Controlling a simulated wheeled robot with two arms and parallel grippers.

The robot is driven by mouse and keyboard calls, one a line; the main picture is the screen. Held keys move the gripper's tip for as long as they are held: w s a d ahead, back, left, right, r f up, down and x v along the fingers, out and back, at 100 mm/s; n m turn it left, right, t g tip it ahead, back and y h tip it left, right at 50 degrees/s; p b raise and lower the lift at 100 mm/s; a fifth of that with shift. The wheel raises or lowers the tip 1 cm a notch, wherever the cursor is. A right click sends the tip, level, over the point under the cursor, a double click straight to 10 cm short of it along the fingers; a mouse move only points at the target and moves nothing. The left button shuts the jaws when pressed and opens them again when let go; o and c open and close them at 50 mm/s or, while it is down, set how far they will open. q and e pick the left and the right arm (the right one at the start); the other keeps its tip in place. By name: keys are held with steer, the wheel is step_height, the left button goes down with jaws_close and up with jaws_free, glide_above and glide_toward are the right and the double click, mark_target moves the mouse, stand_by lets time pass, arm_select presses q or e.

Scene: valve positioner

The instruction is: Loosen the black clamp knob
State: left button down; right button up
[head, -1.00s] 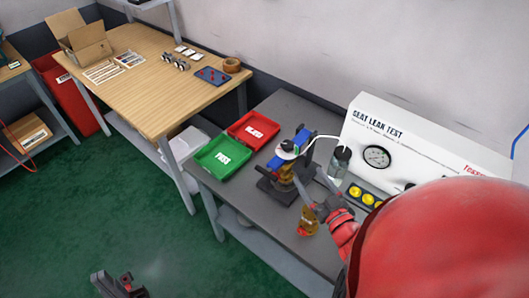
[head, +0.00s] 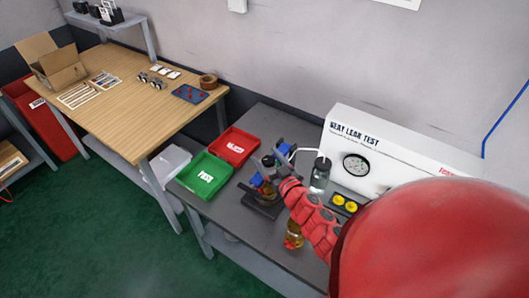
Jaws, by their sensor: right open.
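The clamp fixture (head: 260,205) stands on the grey bench, with a dark base, blue parts and a brass-coloured valve body (head: 266,190) in it. A dark rounded piece (head: 268,160) shows at its top; I cannot tell for certain whether it is the black clamp knob or part of my gripper. My right gripper (head: 281,162) is open at the top of the fixture, its red wrist covering the fixture's right side. Whether the fingers touch the knob is hidden. My left gripper is out of view.
A green tray (head: 186,187) and a red tray (head: 249,133) lie left of the fixture. The white seat leak test panel (head: 400,150) with gauge, a bottle (head: 320,178) and yellow buttons (head: 345,204) are at right. Another brass valve (head: 291,240) stands in front. A wooden table (head: 130,105) is behind.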

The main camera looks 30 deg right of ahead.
steer(key=shift+w, duration=0.8)
steer(key=shift+c, duration=0.3)
jaws_close()
steer(key=shift+a+r+n+y+p, duration=0.1)
steer(key=shift+n+y+p, duration=0.6)
steer(key=shift+y+p, duration=0.35)
steer(key=shift+a+n+y+p, duration=0.15)
steer(key=shift+n+y+p, duration=0.2)
steer(key=shift+n+y, duration=0.65)
steer(key=shift+a+g+y, duration=0.1)
steer(key=shift+g+y, duration=0.2)
steer(key=shift+y, duration=0.45)
steer(key=shift+a+f+n+g+y+b, duration=0.1)
steer(key=shift+f+n+g+y+b, duration=0.1)
steer(key=shift+n+y+b, duration=0.3)
steer(key=shift+f+n+g+y+b, duration=0.1)
steer(key=shift+n+g+y+b, duration=0.1)
steer(key=shift+n+y, duration=0.35)
steer(key=y+b, duration=0.1)
steer(key=n+g+y+b, duration=0.1)
steer(key=n+y+b, duration=0.1)
steer(key=shift+s+a+g+b, duration=0.2)
steer(key=shift+a+g+b, duration=0.05)
steer(key=shift+g+b, duration=0.05)
steer(key=shift+a+r+y, duration=0.1)
steer(key=shift+r+y, duration=0.1)
steer(key=shift+y, duration=0.25)
